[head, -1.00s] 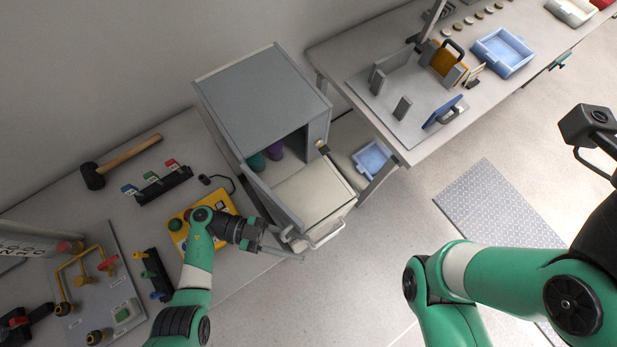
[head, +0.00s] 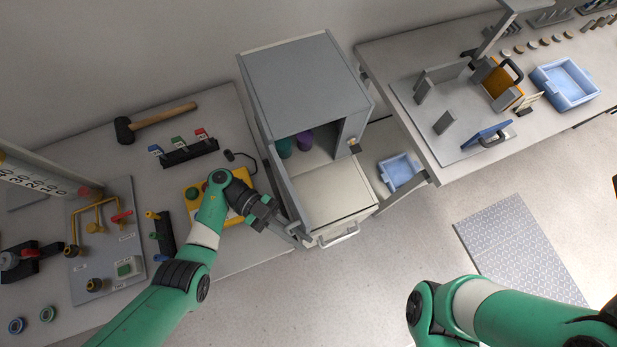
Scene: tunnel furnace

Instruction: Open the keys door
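A grey cabinet (head: 305,85) stands at the right end of the left bench. Its front is open, with a green cup (head: 285,147) and a purple cup (head: 304,139) inside. A grey door panel (head: 284,190) stands swung out on the cabinet's left side. I see no label marking it as the keys door. My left gripper (head: 291,234) is at the outer lower end of this panel, on its left side; I cannot tell whether it touches or grips it. Its fingers are small and partly hidden. My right gripper is out of view; only its arm shows at the lower right.
A white drawer (head: 325,190) with a handle (head: 340,237) sticks out below the cabinet opening. A yellow box (head: 194,205) lies under my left arm. A rack with coloured tags (head: 190,155) and a mallet (head: 158,120) lie behind. Open floor (head: 400,250) is to the right.

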